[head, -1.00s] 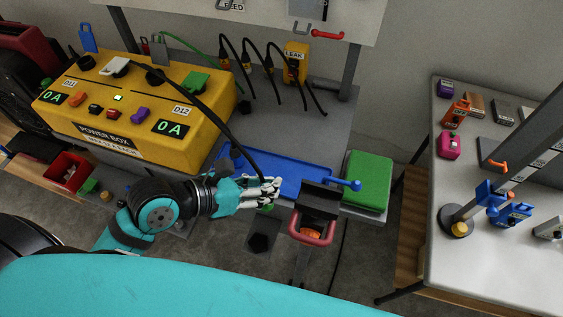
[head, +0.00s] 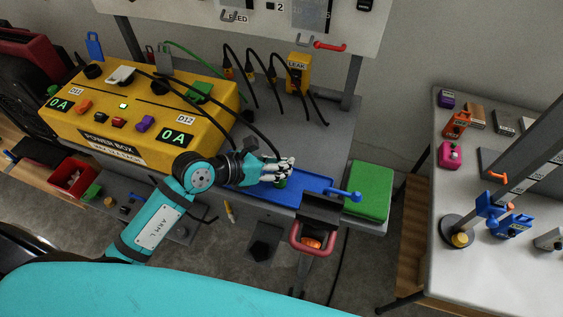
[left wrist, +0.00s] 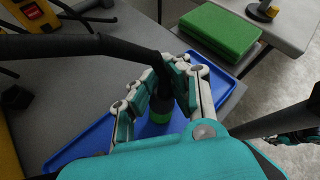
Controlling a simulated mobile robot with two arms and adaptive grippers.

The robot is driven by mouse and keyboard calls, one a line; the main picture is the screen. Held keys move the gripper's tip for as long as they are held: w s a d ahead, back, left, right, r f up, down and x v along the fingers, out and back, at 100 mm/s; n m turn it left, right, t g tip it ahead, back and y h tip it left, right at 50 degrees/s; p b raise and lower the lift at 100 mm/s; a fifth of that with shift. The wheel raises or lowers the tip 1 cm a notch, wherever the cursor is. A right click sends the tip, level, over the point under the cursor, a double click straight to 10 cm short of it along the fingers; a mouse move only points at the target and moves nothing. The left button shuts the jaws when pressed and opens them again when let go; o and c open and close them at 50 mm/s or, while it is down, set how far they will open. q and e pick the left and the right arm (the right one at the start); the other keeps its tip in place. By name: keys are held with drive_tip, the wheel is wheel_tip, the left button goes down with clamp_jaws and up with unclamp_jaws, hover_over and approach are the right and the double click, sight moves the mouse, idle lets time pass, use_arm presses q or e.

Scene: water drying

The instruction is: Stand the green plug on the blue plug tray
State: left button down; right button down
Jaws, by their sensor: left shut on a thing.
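The green plug (left wrist: 157,112) has a dark body, a green base and a thick black cable. My left gripper (left wrist: 160,88) is shut on it and holds it upright over the blue plug tray (left wrist: 84,148). The plug's green base also shows under the fingers in the head view (head: 281,184). The tray (head: 317,184) lies along the bench's front edge. I cannot tell whether the plug's base touches the tray. A teal and black part at the right edge of the left wrist view seems to be my right gripper (left wrist: 296,137); its jaws are unclear.
The yellow power box (head: 75,115) stands left of the tray. A green block (head: 369,190) lies right of it. Black cables hang behind. A white table (head: 480,270) is at the right.

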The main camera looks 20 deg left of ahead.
use_arm(q)
drive_tip(key=c, duration=1.4)
unclamp_jaws()
drive_tip(key=shift+o, duration=0.2)
drive_tip(key=b+v, duration=0.1)
drive_tip(key=v, duration=1.1)
